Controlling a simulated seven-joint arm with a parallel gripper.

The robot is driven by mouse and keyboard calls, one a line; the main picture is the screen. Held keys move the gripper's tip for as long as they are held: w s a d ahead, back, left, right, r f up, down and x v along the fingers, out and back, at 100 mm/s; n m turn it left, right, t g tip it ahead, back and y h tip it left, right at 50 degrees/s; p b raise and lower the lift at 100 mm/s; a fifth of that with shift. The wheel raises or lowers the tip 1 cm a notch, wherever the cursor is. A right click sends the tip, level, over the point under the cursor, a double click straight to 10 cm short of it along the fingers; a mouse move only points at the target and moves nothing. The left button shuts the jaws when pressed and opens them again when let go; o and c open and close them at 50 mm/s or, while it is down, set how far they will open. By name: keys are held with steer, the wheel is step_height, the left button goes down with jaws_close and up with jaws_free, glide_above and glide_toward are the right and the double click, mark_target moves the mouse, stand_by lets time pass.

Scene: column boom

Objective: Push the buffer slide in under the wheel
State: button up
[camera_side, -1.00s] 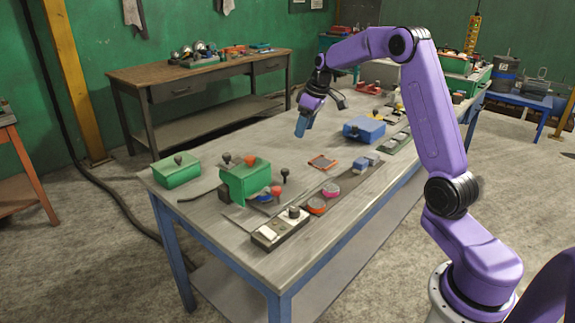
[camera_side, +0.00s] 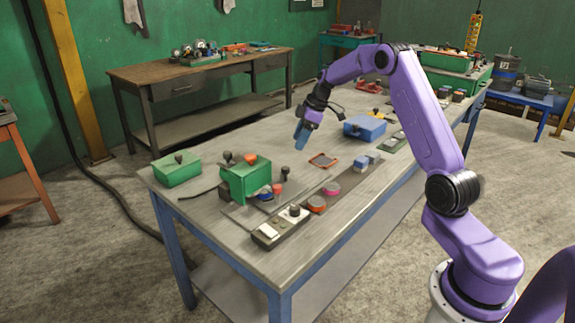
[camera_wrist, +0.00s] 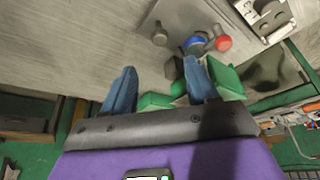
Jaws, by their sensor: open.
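A green machine block (camera_side: 245,180) stands on a grey plate on the table. Black and orange knobs are on its top. At its right side are a blue disc (camera_side: 265,194), a red knob (camera_side: 277,188) and a black knob on a stalk (camera_side: 285,172). I cannot tell for sure which of these parts are the wheel and the buffer slide. My gripper (camera_side: 301,143) is open and empty, above the table behind and right of the block. In the wrist view my gripper (camera_wrist: 160,85) has its fingers apart, with the blue disc (camera_wrist: 195,42) and black knob (camera_wrist: 160,38) beyond them.
A green box (camera_side: 177,172) stands at the left. A control box (camera_side: 280,228) is at the front edge, with a strip of pink and orange discs (camera_side: 317,204) behind it. An orange-rimmed tray (camera_side: 323,161) and a blue box (camera_side: 365,128) lie right.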

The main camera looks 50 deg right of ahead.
mark_target(286, 168)
steer(key=x, duration=1)
steer(key=shift+w+a+f, duration=0.1)
steer(key=shift+f, duration=0.25)
